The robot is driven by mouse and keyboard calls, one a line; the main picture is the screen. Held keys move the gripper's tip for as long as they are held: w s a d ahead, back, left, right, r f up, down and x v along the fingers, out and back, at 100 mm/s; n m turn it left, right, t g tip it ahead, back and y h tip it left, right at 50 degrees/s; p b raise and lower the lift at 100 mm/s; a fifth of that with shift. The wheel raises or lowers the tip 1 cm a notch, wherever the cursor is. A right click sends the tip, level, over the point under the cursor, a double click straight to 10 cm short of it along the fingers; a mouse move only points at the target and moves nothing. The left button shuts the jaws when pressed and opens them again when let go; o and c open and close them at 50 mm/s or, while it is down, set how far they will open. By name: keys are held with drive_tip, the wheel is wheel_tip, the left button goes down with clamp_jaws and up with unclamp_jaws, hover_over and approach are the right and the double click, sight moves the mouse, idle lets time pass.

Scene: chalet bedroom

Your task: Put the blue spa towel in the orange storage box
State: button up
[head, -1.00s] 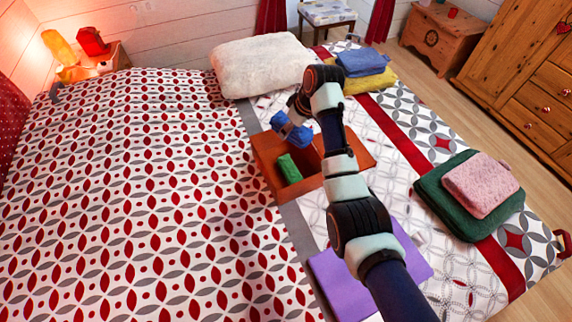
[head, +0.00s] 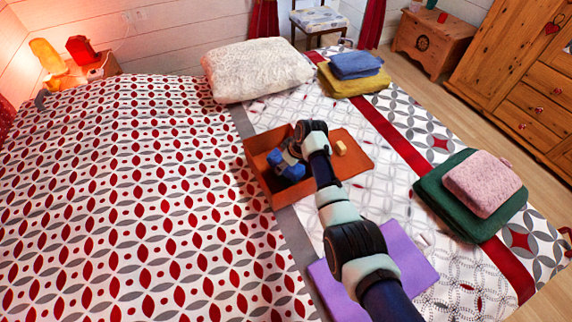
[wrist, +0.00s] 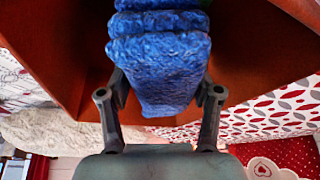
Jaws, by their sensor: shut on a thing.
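The blue spa towel (head: 291,172) is rolled or folded small and sits low within the opening of the orange storage box (head: 262,188). My gripper (head: 288,154) is above the box and shut on the towel. In the wrist view the towel (wrist: 160,50) is between the two fingers of my gripper (wrist: 160,92), with the orange box walls (wrist: 255,45) around it. I cannot tell whether the towel touches the box floor. My arm hides part of the box.
A purple cloth (head: 405,258) lies in front. A white pillow (head: 258,70), yellow and blue folded towels (head: 356,67), and green and pink folded towels (head: 470,190) lie around on the bed.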

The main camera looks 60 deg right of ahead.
drive_tip(key=shift+w+d, duration=0.1)
drive_tip(key=shift+f+b, duration=0.45)
drive_tip(key=shift+f, duration=0.05)
drive_tip(key=o, duration=1.2)
drive_tip(key=shift+r+p, duration=0.35)
drive_tip(key=shift+r, duration=0.05)
drive_tip(key=p+v, duration=0.4)
drive_tip(key=v, duration=0.8)
drive_tip(key=shift+r, duration=0.25)
